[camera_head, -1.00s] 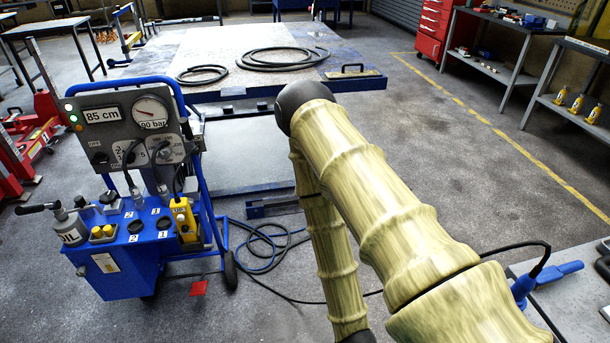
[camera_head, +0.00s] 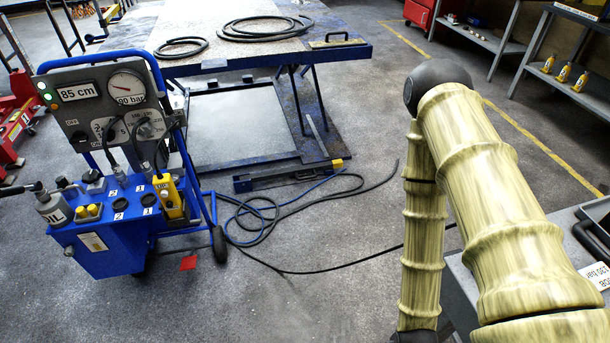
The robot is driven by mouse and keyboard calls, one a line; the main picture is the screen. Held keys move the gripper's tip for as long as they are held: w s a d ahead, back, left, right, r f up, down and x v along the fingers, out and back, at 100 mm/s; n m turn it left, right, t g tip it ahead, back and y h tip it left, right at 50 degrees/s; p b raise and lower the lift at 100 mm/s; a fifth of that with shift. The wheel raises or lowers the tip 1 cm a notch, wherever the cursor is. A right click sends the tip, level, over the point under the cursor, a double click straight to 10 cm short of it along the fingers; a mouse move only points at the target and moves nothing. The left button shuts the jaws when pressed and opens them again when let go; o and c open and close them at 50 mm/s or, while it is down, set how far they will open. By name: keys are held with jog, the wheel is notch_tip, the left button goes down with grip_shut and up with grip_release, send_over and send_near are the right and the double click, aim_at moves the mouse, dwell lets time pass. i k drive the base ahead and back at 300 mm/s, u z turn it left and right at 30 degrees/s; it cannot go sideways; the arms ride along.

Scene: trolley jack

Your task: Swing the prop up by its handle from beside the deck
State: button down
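The raised deck (camera_head: 300,60) of a blue lift table stands at the top centre on thin blue legs. A low blue bar with a yellow end (camera_head: 290,177) lies on the floor-level frame in front of it; this looks like the prop, but I cannot make out a handle on it. A black handle on a yellow plate (camera_head: 340,40) sits at the deck's front right corner. My arm bends down at the right. Its dark lower end is cut off by the bottom edge, so my gripper's fingers are out of view.
A blue pump cart (camera_head: 110,235) with gauge and hoses stands at the left; its display reads 85 cm. Hoses (camera_head: 265,225) run over the floor between cart and lift. A grey bench (camera_head: 570,235) is at the right. Coiled hoses (camera_head: 265,28) lie on the deck.

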aim_at(314, 168)
jog(key=u, duration=0.1)
jog(key=i, duration=2.25)
jog(key=z, duration=0.25)
